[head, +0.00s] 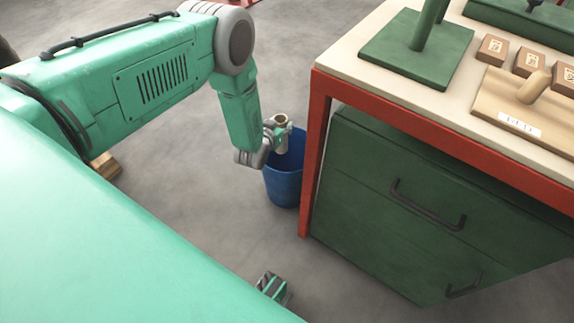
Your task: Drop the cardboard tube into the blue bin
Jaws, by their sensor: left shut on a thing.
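My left gripper (272,136) is shut on the cardboard tube (281,119), whose open, light-brown top end points up. Fingers hide part of the tube. In the head view the gripper and tube overlap the upper left of the blue bin (285,188). The bin stands upright on the floor beside the bench's left leg. Its inside is only partly visible. What looks like my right gripper (273,288) shows at the bottom middle, mostly hidden behind my teal body; its jaws are too unclear to read.
A red-framed bench (345,72) with a pale top stands right of the bin, green drawers (400,205) beneath. On it are a green stand (418,45), small wooden blocks (530,61) and a wooden board (515,112). Grey floor is open left of the bin.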

